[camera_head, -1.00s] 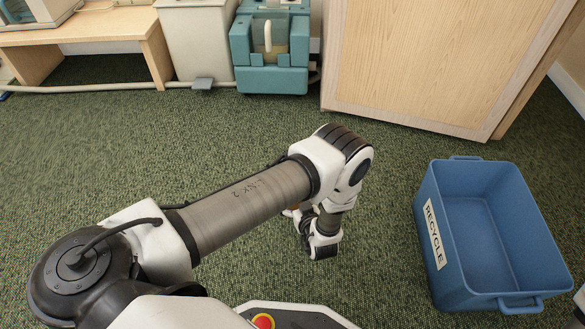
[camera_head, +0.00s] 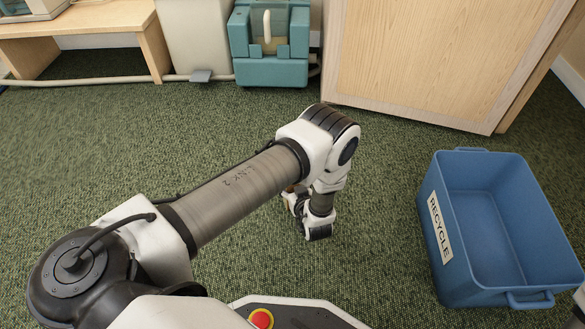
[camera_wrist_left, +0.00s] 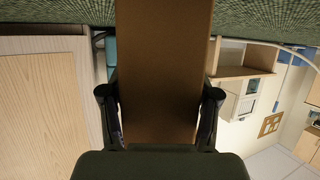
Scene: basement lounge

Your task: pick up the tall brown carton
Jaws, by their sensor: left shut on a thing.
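The tall brown carton (camera_wrist_left: 162,60) fills the middle of the left wrist view, between the two dark fingers of my left gripper (camera_wrist_left: 160,105). The fingers press on its two sides, and the gripper is shut on it. In the head view my left arm reaches in from the left and its gripper (camera_head: 312,222) points down over the green carpet. My right gripper is not in view.
An empty blue recycle bin (camera_head: 490,225) stands on the carpet at the right. A pale wooden cabinet (camera_head: 425,60), a teal case (camera_head: 270,45), a white bin (camera_head: 195,40) and a wooden bench (camera_head: 105,25) line the back. The carpet between is clear.

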